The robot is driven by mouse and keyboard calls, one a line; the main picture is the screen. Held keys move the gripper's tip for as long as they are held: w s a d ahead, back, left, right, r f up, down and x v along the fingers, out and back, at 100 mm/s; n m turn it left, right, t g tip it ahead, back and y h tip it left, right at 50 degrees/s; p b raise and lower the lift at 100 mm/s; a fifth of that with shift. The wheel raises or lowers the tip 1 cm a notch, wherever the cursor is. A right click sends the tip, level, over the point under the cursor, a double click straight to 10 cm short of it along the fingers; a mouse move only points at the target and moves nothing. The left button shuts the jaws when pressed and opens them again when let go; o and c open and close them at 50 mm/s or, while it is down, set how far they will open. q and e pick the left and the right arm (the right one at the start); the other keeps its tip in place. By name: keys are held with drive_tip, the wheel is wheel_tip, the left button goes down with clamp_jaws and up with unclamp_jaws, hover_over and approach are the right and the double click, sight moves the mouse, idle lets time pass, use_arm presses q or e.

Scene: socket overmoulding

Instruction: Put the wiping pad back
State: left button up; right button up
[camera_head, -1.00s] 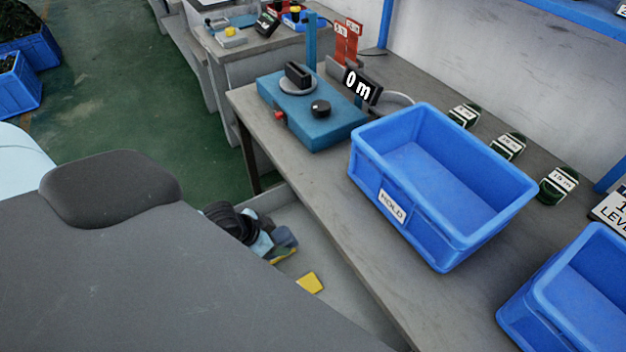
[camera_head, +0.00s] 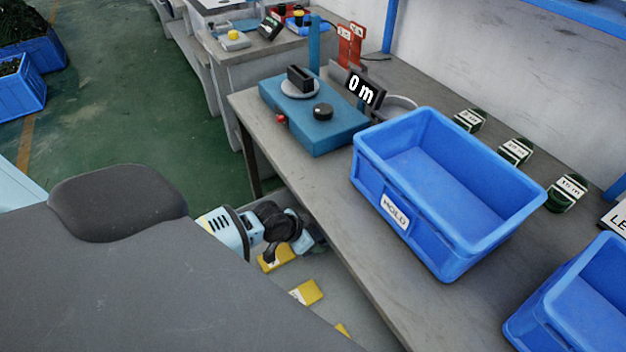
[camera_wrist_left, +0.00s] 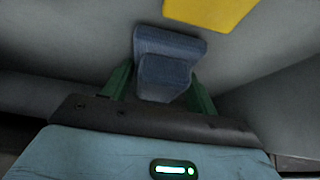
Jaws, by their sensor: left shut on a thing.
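The wiping pad (camera_wrist_left: 168,72), a blue-grey block, shows in the left wrist view between the green fingers of my left gripper (camera_wrist_left: 160,82). The gripper is shut on it. In the head view my left gripper (camera_head: 312,240) is low in the grey tray (camera_head: 345,300) beside the workbench, close to the bench's front edge. The pad cannot be made out clearly there. Whether the pad touches the tray floor cannot be told. My right gripper is not in view.
Yellow pieces (camera_head: 308,292) lie in the tray near the gripper; one (camera_wrist_left: 212,12) shows ahead in the wrist view. On the bench (camera_head: 330,205) stand a blue HOLD crate (camera_head: 375,200), a teal device (camera_head: 330,125) and several dark green coils (camera_head: 515,152).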

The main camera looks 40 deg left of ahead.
use_arm(q)
drive_tip(key=shift+w+d, duration=0.1)
drive_tip(key=shift+w, duration=0.1)
drive_tip(key=shift+f, duration=0.15)
drive_tip(key=shift+f, duration=0.15)
drive_tip(key=o, duration=0.9)
